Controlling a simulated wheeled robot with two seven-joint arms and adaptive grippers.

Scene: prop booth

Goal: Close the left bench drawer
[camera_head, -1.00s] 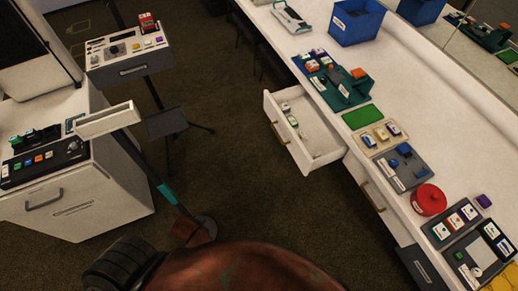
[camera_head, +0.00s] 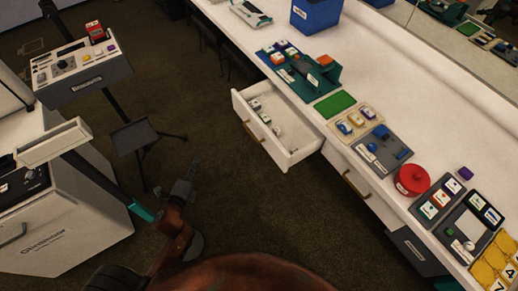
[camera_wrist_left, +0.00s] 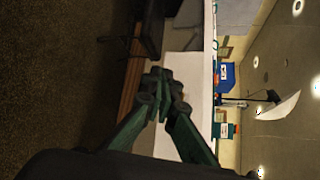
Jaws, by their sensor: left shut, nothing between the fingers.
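The left bench drawer (camera_head: 268,144) is pulled out from the white bench (camera_head: 370,85), with a brass handle (camera_head: 252,131) on its front. Several small items lie inside it. My left gripper (camera_head: 188,180) is shut and empty, over the dark floor to the left of and below the drawer front in the head view, clear of it. The shut fingers also show in the left wrist view (camera_wrist_left: 160,84), with a pale surface behind them; I cannot tell which part that is. My right gripper is not in view.
A second closed drawer (camera_head: 365,183) sits right of the open one. The bench top holds a blue bin (camera_head: 316,18), a red pot (camera_head: 411,180) and several panels. A tripod stand (camera_head: 135,135) and a white cabinet (camera_head: 60,220) are at left. Carpet in front of the drawer is clear.

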